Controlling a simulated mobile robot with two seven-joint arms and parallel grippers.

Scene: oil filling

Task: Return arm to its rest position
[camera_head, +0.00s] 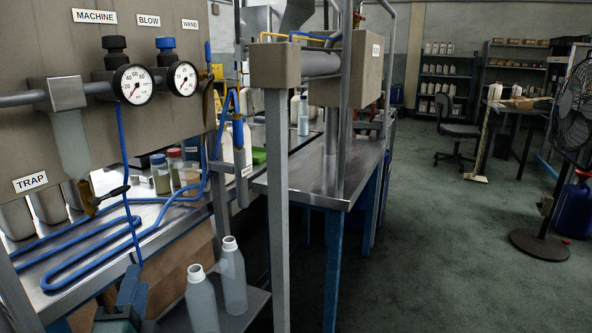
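My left gripper (123,304) seems to be the blue-grey part at the bottom left edge, low in front of the steel bench. It is small and partly cut off by the frame, and its fingers cannot be made out clearly. I see nothing held in it. It is left of two open pale bottles, a front bottle (201,302) and a rear bottle (232,277), and apart from them. My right gripper is not in view.
The bottles stand upright on a low metal shelf (258,303). A grey post (277,200) rises beside them. A panel (30,60) with gauges and a blue hose (90,262) are at left. Open floor (440,250) lies right; a fan (575,105) stands at far right.

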